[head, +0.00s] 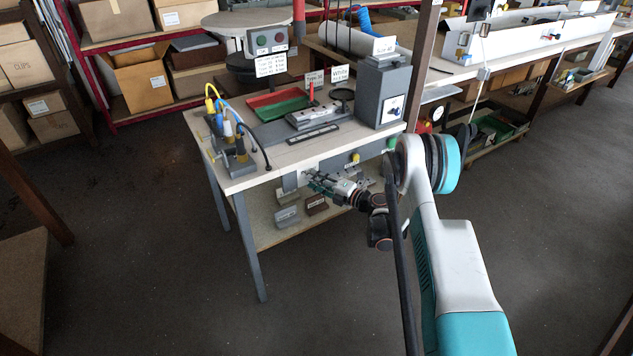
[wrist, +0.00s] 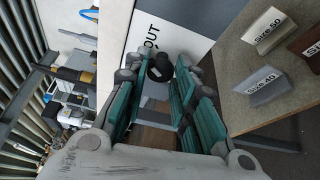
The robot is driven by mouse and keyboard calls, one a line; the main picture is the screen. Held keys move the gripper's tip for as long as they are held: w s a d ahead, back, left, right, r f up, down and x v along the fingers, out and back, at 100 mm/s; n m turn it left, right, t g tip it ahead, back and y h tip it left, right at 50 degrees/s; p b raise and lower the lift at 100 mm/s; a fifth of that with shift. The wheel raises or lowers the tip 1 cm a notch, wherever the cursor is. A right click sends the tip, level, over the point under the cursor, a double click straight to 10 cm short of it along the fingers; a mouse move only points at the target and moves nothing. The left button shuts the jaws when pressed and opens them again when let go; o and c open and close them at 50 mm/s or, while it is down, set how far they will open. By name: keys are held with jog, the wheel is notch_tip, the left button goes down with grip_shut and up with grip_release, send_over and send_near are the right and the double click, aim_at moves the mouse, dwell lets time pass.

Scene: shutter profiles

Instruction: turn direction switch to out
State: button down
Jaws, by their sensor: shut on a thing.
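The direction switch shows in the wrist view as a dark round knob (wrist: 160,68) on a white and grey panel (wrist: 186,18). The panel bears the printed word OUT beside the knob. My gripper (wrist: 160,80) has its teal fingers on both sides of the knob and is shut on it. In the head view my gripper (head: 312,180) reaches the front edge of the workbench (head: 238,182), at the grey panel below the top. The knob is hidden there by the fingers. I cannot tell exactly which way the knob points.
Yellow (head: 355,157) and green (head: 391,143) buttons sit on the bench front, right of my gripper. Labelled size blocks (wrist: 262,85) stand on the lower shelf. A tool stand with cables (head: 238,160) is on the bench top. The floor left of the bench is clear.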

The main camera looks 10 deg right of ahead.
jog(key=shift+f+m, duration=0.1)
jog(key=shift+m, duration=0.5)
jog(key=shift+d, duration=0.1)
jog(key=c, duration=1.3)
grip_release()
jog(key=shift+c, duration=0.2)
jog(key=shift+s, duration=0.1)
jog(key=v, duration=0.7)
jog(key=shift+d+f, duration=0.15)
jog(key=shift+f, duration=0.05)
